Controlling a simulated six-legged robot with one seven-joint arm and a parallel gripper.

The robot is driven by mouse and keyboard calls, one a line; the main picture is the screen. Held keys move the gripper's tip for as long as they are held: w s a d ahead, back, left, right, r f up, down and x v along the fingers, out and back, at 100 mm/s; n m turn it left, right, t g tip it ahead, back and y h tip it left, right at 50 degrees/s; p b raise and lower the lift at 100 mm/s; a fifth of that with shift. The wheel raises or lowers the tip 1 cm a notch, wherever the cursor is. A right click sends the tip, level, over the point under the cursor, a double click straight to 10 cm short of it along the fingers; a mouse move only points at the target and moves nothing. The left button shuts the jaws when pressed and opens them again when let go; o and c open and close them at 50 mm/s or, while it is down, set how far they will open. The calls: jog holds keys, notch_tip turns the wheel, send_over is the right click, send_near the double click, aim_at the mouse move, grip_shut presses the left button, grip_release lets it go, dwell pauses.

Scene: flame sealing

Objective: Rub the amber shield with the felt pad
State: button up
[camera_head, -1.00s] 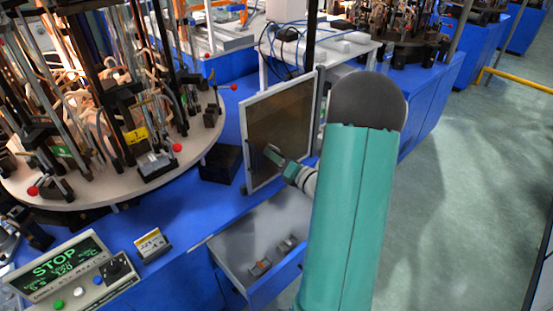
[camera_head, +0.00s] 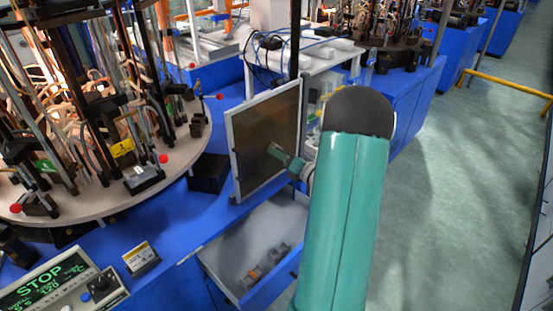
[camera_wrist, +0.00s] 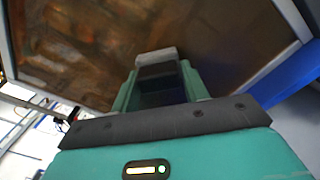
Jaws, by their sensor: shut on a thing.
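The amber shield (camera_head: 262,128) is a brown see-through panel in a pale frame, standing upright on the blue bench. It fills most of the upper wrist view (camera_wrist: 80,45). My gripper (camera_head: 279,153) is at the shield's lower right part. In the wrist view my gripper (camera_wrist: 157,80) is shut on the felt pad (camera_wrist: 156,55), a small grey-white block across the fingertips. The pad is at or very close to the shield's face; I cannot tell whether it touches. In the head view the pad is too small to make out clearly.
A round table (camera_head: 105,185) with glass-working fixtures stands at the left. An open drawer (camera_head: 215,262) with small items is below the shield. A black box (camera_head: 208,172) sits left of the shield. A control panel (camera_head: 60,285) reads STOP. Open floor (camera_head: 440,200) lies at the right.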

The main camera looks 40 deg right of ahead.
jog(key=shift+d, duration=0.2)
jog(key=shift+r, duration=0.8)
jog(key=shift+a, duration=2.1)
